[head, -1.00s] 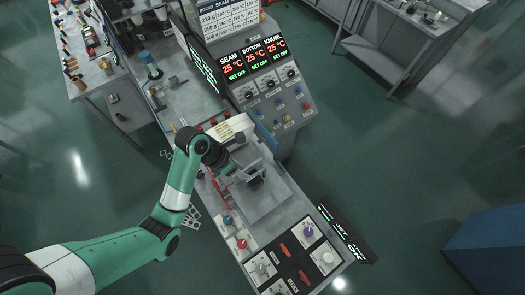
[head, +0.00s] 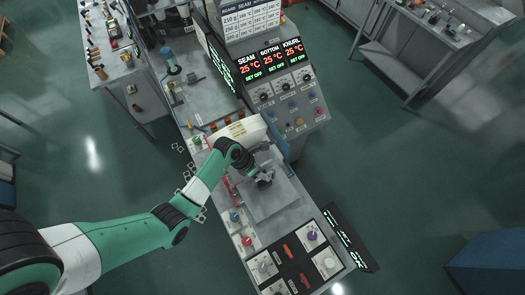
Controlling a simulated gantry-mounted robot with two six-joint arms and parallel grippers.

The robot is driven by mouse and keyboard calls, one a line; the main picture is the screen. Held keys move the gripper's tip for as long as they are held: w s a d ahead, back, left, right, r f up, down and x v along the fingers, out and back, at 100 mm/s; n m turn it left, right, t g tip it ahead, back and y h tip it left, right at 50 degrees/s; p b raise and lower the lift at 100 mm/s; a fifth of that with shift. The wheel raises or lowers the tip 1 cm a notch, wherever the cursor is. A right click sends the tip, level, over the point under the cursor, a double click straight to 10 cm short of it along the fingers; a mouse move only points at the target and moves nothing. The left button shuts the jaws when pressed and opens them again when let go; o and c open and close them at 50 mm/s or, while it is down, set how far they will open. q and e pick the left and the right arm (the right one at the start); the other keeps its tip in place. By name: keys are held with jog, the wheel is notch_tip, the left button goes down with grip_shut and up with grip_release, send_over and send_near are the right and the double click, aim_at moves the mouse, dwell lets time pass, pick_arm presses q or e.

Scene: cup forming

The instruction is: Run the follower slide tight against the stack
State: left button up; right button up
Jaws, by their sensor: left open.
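My left gripper (head: 265,181) is open over the grey metal tray-like bed (head: 285,205) of the machine, in the middle of the head view. Its dark fingers point down at the bed, and I cannot tell whether they touch anything. A pale cream-white piece with markings (head: 244,130) lies just behind my left wrist and is partly covered by it. I cannot make out which part is the follower slide or which is the stack; both are too small or hidden by my arm. My right gripper is not in view.
A control console with SEAM, BOTTOM and KNURL displays (head: 272,59) stands behind the bed. A panel with knobs and orange handles (head: 295,262) lies in front of it. A tool bench (head: 122,68) is at the upper left.

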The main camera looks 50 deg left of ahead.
pick_arm(q)
jog(key=shift+f, duration=0.15)
grip_shut()
jog(key=shift+w, duration=0.1)
dwell(1.3)
